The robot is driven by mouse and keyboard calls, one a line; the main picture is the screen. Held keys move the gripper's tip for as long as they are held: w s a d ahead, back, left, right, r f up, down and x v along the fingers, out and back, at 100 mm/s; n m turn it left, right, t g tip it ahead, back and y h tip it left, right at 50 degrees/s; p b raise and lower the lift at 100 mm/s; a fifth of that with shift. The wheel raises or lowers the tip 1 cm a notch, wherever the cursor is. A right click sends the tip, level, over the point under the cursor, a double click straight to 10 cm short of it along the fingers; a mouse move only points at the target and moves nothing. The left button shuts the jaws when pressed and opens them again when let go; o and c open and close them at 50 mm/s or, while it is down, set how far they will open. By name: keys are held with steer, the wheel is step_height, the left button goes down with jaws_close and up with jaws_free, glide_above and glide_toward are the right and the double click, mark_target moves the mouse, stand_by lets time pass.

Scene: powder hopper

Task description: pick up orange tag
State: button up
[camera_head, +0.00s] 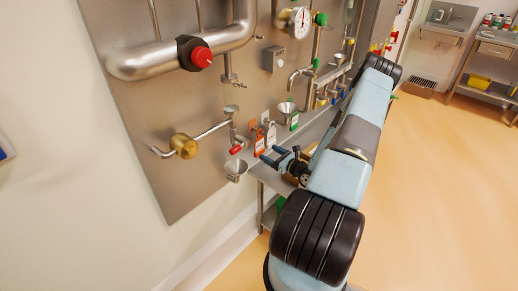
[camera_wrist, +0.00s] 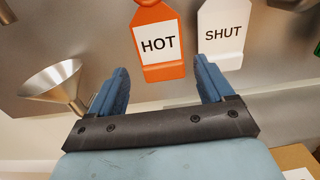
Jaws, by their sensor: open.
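The orange tag (camera_wrist: 175,70) reads "HOT" on a white label and hangs upright in front of the steel panel in the wrist view. It also shows in the head view (camera_head: 259,143), left of my gripper. My gripper (camera_wrist: 161,66) is open, with its two blue fingers apart and nothing between them. In the wrist view the tag's lower end appears just beyond and between the fingertips, with no clear contact. In the head view my gripper (camera_head: 268,154) is close to the tags.
A white tag (camera_wrist: 222,55) reading "SHUT" hangs right of the orange one, near the right finger. A metal funnel (camera_wrist: 53,83) is close to the left finger. A green tag (camera_head: 294,121) hangs farther right. A brass valve (camera_head: 184,146) and pipes stick out from the panel.

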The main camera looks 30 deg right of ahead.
mark_target(260, 147)
steer(key=shift+x, duration=2.7)
steer(key=shift+d, duration=0.1)
steer(key=c, duration=0.8)
steer(key=shift+r, duration=0.25)
steer(key=r+v, duration=0.1)
steer(key=v, duration=1.7)
steer(key=shift+r, duration=0.15)
steer(key=shift+s+r, duration=0.1)
steer(key=shift+r, duration=0.4)
steer(key=shift+s, duration=0.1)
steer(key=v, duration=0.7)
